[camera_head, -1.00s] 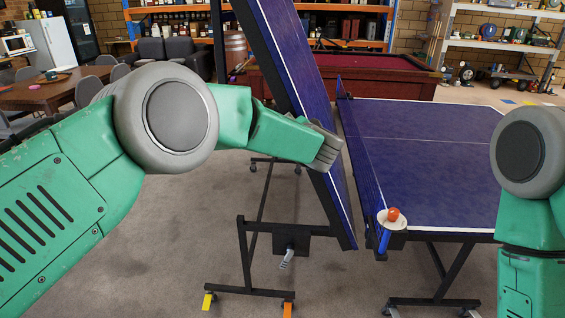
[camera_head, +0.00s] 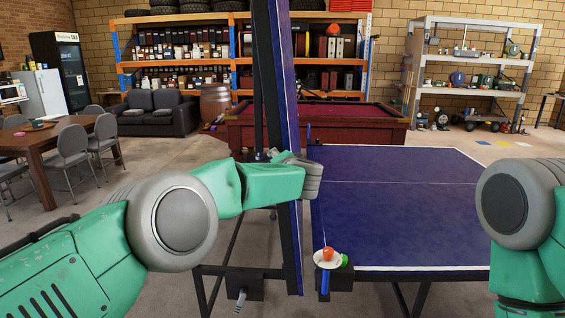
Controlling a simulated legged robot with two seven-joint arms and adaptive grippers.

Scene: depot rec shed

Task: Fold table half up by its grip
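The raised blue table half (camera_head: 288,70) stands almost upright, seen nearly edge-on in the middle of the head view. The other blue table half (camera_head: 405,205) lies flat to its right. My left gripper (camera_head: 311,178) is at the near side edge of the raised half, overlapping it in the picture. Its fingers are seen from behind, so their closure and any contact with the grip are hidden. The grip itself cannot be made out. My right arm shows at the right edge, but its gripper is out of view.
A holder with an orange ball (camera_head: 328,254) is at the flat half's near left corner. A grey lever (camera_head: 240,300) hangs on the frame under the raised half. A red pool table (camera_head: 335,116) stands behind. Chairs and a wooden table (camera_head: 45,142) are at the left.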

